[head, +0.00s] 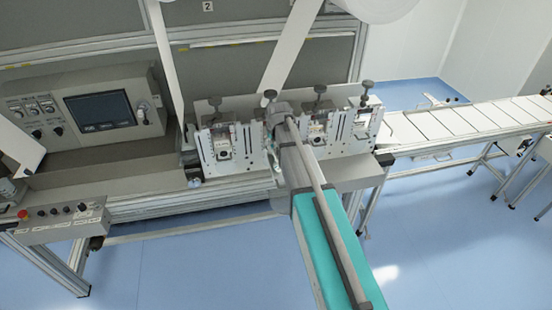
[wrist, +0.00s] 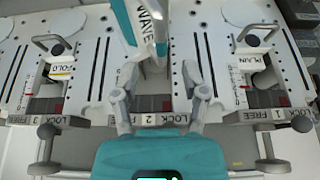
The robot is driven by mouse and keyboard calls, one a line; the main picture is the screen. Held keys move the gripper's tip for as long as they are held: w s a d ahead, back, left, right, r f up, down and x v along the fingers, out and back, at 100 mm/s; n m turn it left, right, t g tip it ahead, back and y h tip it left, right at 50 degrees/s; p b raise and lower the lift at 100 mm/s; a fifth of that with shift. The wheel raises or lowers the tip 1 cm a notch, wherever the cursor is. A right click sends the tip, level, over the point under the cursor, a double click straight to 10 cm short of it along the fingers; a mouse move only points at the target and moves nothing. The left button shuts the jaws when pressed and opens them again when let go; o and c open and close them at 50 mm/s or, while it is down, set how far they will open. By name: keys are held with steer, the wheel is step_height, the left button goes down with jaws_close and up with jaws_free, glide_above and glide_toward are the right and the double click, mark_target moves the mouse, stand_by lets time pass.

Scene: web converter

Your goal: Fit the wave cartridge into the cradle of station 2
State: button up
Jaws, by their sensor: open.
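In the wrist view, a white part lettered WAVE (wrist: 150,14), with teal edging, stands at the top middle, above and between my gripper's fingers. I take it for the wave cartridge. My gripper (wrist: 158,80) is open, one finger on each side of the station 2 middle. The station 2 cradle (wrist: 152,103) shows partly between the fingers, above a plate marked LOCK 2 (wrist: 152,119). I cannot tell whether the cartridge touches the cradle or a finger.
In the wrist view, a cartridge labelled FOLD (wrist: 62,70) is at station 3, left, and one labelled PLAIN (wrist: 250,65) at station 1, right. Knobs (wrist: 47,131) stand along the front edge. In the head view, a control panel (head: 95,110) is left and a conveyor (head: 450,122) right.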

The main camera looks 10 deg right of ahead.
mark_target(272, 147)
steer(key=shift+f, duration=0.15)
steer(key=shift+b+x, duration=2.4)
steer(key=shift+x, duration=0.05)
steer(key=shift+c, duration=0.3)
jaws_close()
